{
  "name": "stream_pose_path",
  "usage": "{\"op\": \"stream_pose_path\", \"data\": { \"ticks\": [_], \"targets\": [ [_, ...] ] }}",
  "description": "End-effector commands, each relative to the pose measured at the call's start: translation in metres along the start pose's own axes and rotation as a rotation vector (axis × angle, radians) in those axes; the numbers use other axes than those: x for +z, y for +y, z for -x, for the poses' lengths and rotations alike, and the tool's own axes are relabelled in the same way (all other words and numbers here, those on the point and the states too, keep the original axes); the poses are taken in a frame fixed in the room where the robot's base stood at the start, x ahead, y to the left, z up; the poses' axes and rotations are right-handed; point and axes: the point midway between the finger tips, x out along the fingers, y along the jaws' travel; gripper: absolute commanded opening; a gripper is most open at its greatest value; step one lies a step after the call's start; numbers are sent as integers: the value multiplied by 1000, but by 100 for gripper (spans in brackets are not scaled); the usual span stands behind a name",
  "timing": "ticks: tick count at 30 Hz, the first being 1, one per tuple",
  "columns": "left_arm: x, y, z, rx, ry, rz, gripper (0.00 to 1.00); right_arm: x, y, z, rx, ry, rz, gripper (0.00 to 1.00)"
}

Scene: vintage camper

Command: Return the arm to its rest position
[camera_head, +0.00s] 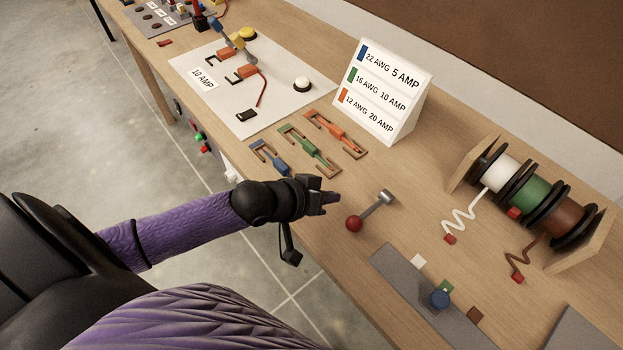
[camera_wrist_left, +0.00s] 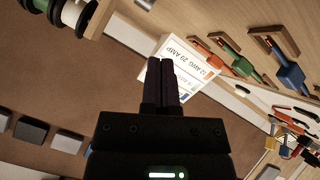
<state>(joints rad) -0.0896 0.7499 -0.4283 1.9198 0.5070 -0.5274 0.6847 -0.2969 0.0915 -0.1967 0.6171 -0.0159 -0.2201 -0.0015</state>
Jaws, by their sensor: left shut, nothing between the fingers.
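My left arm comes in from the left in the head view, with a purple sleeve and black wrist. Its gripper (camera_head: 331,198) is over the front edge of the wooden bench (camera_head: 350,240), left of a lever with a red ball knob (camera_head: 355,223). In the left wrist view the two dark fingers (camera_wrist_left: 167,75) lie close together, shut and empty, in front of the white wire-gauge sign (camera_wrist_left: 190,80). My right gripper is not in view.
Blue, green and orange fuse pieces (camera_head: 308,148) lie on the bench beyond the gripper. The wire-gauge sign (camera_head: 384,92) stands behind them. A spool rack (camera_head: 530,205) is at right. A white panel (camera_head: 225,110) is further left.

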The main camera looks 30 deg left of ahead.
Motion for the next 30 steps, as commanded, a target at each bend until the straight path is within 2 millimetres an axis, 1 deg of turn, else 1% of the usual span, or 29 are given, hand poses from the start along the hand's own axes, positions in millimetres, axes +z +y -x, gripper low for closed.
{"op": "stream_pose_path", "data": {
  "ticks": [1, 3, 6, 9, 13, 14, 17, 20, 23, 26, 30],
  "targets": [
    [-1, 1, 15, -1, -1, -1, 0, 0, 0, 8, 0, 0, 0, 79],
    [0, 0, 29, 0, -1, 0, 0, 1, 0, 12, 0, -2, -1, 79],
    [1, -1, 42, 1, 2, 1, 0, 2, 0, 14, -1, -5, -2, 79],
    [2, -1, 46, 2, 4, 1, 0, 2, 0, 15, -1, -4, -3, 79],
    [4, 1, 47, -1, -1, -7, 0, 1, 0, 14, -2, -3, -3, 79],
    [8, 3, 46, -10, -12, -18, 0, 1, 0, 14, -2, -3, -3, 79],
    [30, 16, 49, -66, -78, -92, 0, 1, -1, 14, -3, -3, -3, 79],
    [52, 26, 58, -151, -172, -179, 0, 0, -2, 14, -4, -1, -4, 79],
    [70, 30, 73, -234, -275, -241, 0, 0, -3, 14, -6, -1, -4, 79],
    [86, 31, 92, -307, -390, -273, 0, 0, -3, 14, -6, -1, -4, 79],
    [110, 32, 124, -384, -574, -277, 0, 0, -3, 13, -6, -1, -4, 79]
  ]
}}
